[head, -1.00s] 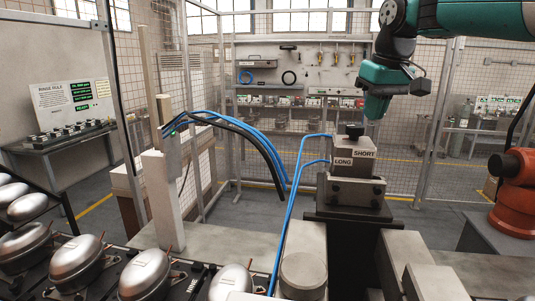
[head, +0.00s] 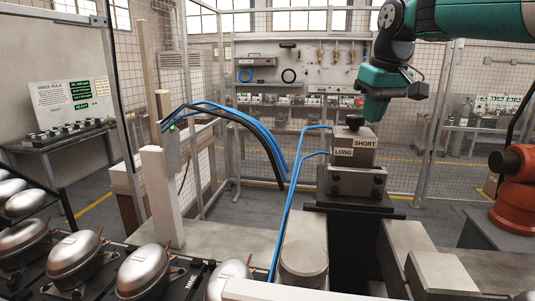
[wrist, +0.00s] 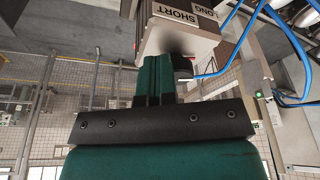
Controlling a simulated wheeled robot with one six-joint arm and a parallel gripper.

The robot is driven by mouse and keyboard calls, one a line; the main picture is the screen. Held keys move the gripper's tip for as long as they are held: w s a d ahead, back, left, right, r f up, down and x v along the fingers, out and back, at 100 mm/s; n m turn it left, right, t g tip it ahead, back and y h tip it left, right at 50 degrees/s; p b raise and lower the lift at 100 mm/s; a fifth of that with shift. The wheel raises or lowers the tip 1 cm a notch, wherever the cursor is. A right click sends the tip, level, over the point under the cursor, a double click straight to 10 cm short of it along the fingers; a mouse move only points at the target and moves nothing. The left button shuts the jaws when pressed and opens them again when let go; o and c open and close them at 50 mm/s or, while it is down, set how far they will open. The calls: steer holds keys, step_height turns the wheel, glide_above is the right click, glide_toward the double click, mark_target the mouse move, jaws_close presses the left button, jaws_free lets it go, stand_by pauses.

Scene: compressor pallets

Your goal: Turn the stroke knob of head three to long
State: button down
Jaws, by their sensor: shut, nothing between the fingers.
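The head unit is a grey metal block (head: 363,158) with a LONG label (head: 344,152) on its left face and a SHORT label (head: 364,143) on its right face. The black stroke knob (head: 354,121) stands on top. My gripper (head: 373,115) points down at the knob's right side in the head view. In the wrist view my gripper (wrist: 152,72) is shut and empty, its teal fingers together. The knob (wrist: 182,66) shows dark just beside the fingertips, partly hidden. I cannot tell whether they touch, or which way the knob points.
Blue hoses (head: 291,200) run to the left side of the block. Silver compressors (head: 143,274) stand on the pallet at the lower left. An orange robot (head: 515,195) is at the right. Mesh fencing and a tool board (head: 300,68) are behind.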

steer(key=shift+s+a+f, duration=0.25)
steer(key=shift+a+f, duration=0.05)
steer(key=shift+f, duration=0.25)
steer(key=shift+s+a, duration=0.2)
steer(key=shift+a, duration=0.1)
steer(key=shift+s+a+p, duration=0.15)
steer(key=shift+a+p, duration=0.55)
steer(key=shift+a, duration=0.15)
steer(key=shift+s, duration=0.25)
step_height(320, 180, up, 6)
steer(key=p, duration=0.1)
steer(key=shift+r+p, duration=0.25)
steer(key=shift+p, duration=0.05)
